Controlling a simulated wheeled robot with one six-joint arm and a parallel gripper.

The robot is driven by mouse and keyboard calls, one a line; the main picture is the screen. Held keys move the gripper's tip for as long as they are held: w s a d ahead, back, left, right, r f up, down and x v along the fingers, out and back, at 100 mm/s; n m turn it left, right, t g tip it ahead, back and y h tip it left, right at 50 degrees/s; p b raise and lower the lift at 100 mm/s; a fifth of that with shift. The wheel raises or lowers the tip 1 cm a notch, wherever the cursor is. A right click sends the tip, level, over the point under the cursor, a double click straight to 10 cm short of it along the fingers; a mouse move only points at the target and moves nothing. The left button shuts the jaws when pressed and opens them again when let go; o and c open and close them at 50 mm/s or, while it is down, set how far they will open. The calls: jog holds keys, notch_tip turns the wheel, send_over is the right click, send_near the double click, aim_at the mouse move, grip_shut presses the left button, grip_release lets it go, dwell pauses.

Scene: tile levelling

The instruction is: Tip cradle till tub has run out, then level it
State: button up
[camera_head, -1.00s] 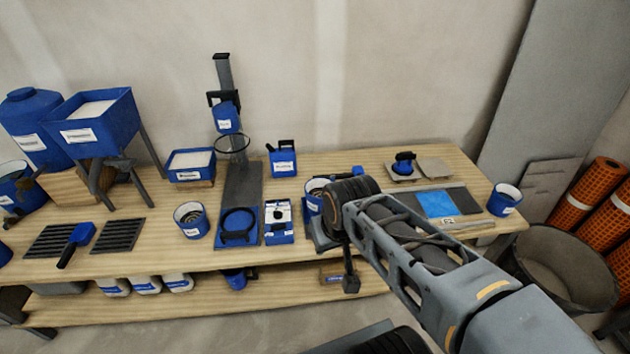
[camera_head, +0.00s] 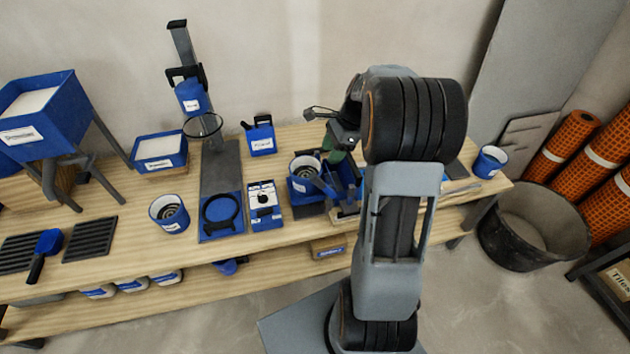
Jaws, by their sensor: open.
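A blue tub with a pale rim and dark inside (camera_head: 304,166) stands upright near the middle of the bench. It appears to sit in a blue cradle-like holder (camera_head: 346,178) with a dark base; my arm hides the right part of this. I cannot tell the holder's exact tilt or whether the tub is empty. My gripper (camera_head: 325,126) is open above and to the right of the tub, pointing left and down. Its jaws are small and partly hidden by my wrist. A green part shows just below it. I see no contact with the tub.
A blue cup (camera_head: 489,161) is at the right end. A black bin (camera_head: 535,225) stands on the floor.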

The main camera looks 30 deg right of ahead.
aim_at(318, 177)
jog(key=x, duration=1.2)
jog(key=shift+s+a+f, duration=0.1)
jog(key=shift+f, duration=0.25)
jog(key=shift+c, duration=0.4)
grip_shut()
